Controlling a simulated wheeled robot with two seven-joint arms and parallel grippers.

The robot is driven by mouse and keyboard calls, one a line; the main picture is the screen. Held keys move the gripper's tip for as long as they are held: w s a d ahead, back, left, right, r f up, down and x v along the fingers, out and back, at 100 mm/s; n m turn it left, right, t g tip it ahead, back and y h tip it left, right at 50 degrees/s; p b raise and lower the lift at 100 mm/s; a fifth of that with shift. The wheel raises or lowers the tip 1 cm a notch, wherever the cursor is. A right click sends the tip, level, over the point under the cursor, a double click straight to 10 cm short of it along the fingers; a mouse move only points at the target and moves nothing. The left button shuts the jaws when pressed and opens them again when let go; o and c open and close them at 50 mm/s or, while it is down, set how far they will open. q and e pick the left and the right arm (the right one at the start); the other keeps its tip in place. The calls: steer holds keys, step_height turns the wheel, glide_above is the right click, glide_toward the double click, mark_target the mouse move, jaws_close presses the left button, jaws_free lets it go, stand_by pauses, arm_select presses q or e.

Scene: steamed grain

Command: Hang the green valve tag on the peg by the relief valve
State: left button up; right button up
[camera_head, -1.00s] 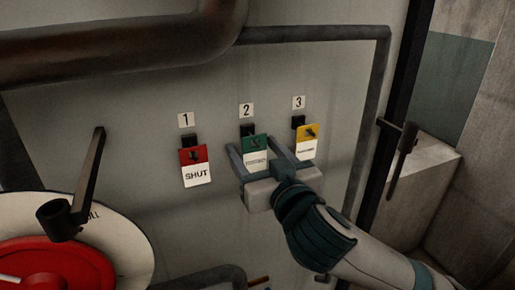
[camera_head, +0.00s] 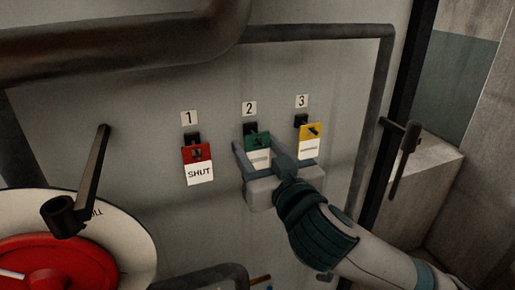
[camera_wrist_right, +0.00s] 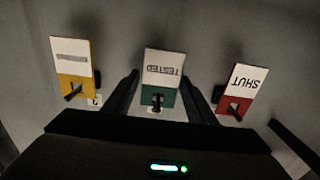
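The green tag (camera_head: 258,142) hangs at the black peg under label 2 on the grey panel. In the right wrist view the tag (camera_wrist_right: 161,97) appears upside down, with a white part reading TESTED. My right gripper (camera_head: 264,158) is in front of it, with one finger on each side. In the wrist view the fingers (camera_wrist_right: 160,95) are apart, with gaps between them and the tag's edges. The gripper partly covers the tag's lower part in the head view. My left gripper is not in view.
A red SHUT tag (camera_head: 197,164) hangs under label 1 and a yellow tag (camera_head: 311,141) under label 3, close to the right gripper. A red wheel (camera_head: 60,264) and a dark lever (camera_head: 90,175) are at lower left. Pipes (camera_head: 110,48) run along the top.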

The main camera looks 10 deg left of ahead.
steer(key=c, duration=0.7)
steer(key=shift+r+p, duration=0.2)
steer(key=shift+p, duration=0.15)
steer(key=shift+p+v, duration=0.65)
steer(key=shift+v, duration=1.2)
steer(key=p, duration=0.6)
glide_toward(258, 147)
steer(key=shift+w+a, duration=0.1)
steer(key=shift+w, duration=0.15)
stand_by(0.6)
steer(key=shift+f, duration=0.1)
